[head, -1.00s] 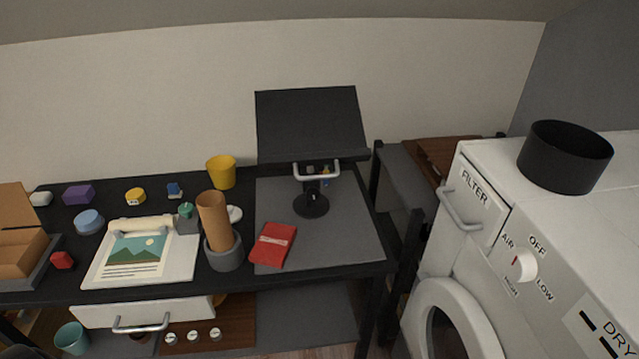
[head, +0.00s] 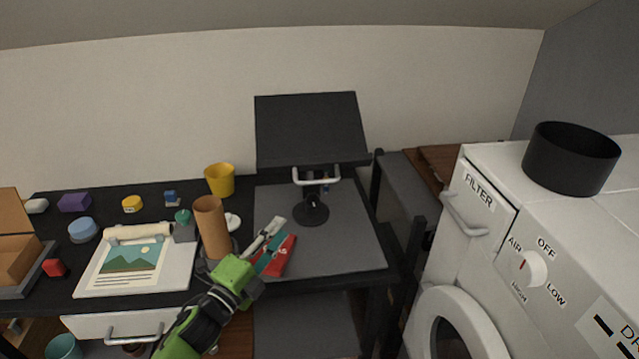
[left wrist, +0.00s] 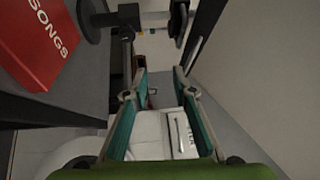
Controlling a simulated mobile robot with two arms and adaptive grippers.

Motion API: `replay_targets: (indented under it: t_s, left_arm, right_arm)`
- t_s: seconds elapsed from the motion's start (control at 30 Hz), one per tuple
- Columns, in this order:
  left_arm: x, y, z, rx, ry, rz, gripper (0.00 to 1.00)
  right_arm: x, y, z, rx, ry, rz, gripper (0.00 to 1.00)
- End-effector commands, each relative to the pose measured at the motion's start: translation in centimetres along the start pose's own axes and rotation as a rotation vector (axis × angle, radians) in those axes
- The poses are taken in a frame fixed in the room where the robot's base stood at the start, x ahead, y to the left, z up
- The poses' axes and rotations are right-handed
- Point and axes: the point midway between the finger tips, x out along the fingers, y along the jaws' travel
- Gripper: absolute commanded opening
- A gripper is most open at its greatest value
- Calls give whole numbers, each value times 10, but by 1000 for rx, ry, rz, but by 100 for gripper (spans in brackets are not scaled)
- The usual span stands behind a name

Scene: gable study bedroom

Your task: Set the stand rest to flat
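The stand has a black, tilted rest plate (head: 308,128) on a short post with a round black base (head: 311,211). A pale bar handle (head: 317,174) sits below the plate's lower edge. The plate leans back and is not level. My left gripper (head: 279,232) is over the desk in front of the stand, above the red book (head: 281,258), which it partly hides. In the left wrist view my left gripper (left wrist: 160,76) has its fingers apart with nothing between them. The red book (left wrist: 40,42) lies at upper left there. My right gripper is not in view.
A brown cylinder (head: 210,224) in a grey holder stands left of my gripper. A yellow cup (head: 220,180) is behind it. A picture board (head: 138,265) lies further left. A white dryer (head: 480,235) with a black pot (head: 571,157) is at right. The grey mat (head: 350,240) is mostly clear.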

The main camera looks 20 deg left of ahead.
Motion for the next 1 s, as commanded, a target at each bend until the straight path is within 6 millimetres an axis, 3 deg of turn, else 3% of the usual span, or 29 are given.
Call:
replay_targets:
  t_s: [0.13, 0.43, 1.0]
  left_arm:
    - [5, -30, -9, 184, 112, -117, 25]
    - [18, -45, -18, 258, 161, -168, 25]
    - [118, -59, -37, 254, 159, -165, 25]
  right_arm:
    - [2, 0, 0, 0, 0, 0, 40]
    - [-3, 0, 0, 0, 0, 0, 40]
    - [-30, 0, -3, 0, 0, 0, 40]
